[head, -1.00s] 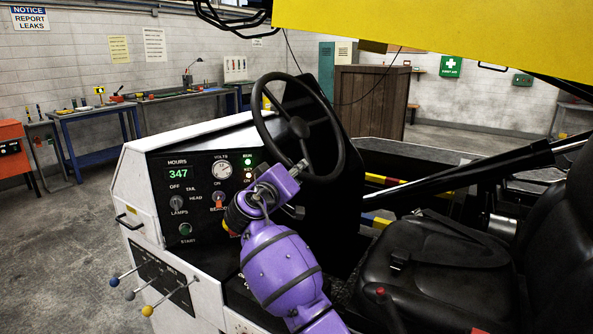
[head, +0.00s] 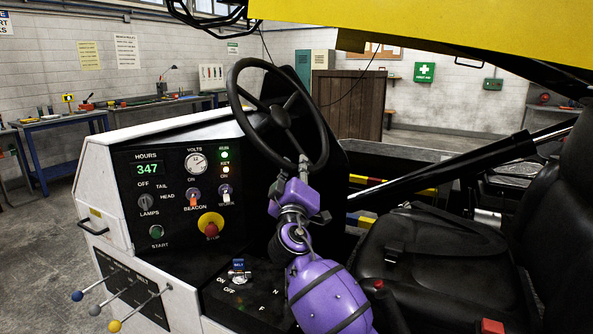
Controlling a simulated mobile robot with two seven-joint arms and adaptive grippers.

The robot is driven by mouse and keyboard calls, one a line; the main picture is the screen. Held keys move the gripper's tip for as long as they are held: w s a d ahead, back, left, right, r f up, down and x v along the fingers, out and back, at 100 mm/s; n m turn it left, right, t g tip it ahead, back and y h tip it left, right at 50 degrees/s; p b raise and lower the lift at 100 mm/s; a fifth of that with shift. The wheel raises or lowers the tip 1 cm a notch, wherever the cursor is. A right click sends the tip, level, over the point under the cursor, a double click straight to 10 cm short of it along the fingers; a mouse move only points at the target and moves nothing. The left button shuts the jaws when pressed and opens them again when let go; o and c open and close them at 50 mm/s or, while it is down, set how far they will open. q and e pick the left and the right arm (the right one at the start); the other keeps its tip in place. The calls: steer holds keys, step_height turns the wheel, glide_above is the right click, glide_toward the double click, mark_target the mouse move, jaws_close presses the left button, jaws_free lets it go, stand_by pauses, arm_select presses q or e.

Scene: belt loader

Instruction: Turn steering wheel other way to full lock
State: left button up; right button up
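The black steering wheel (head: 281,116) stands tilted on the loader's console, with a hub and three spokes in view. My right gripper (head: 303,170) is at the lower part of the wheel rim, its purple arm coming up from below. A small grey metal part shows where it meets the rim. The fingers are small and partly hidden, so I cannot tell whether they are closed around the rim. My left gripper is not in view.
The console panel (head: 145,183) carries gauges, switches and a yellow and red stop button (head: 210,226). Colored-knob levers (head: 115,325) stick out at lower left. The black seat (head: 430,255) is at right. A yellow boom (head: 420,25) hangs overhead.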

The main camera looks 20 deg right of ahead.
steer(key=o, duration=0.5)
steer(key=shift+d+r, duration=0.1)
steer(key=shift+d, duration=0.05)
steer(key=shift+c, duration=0.2)
steer(key=v, duration=1.2)
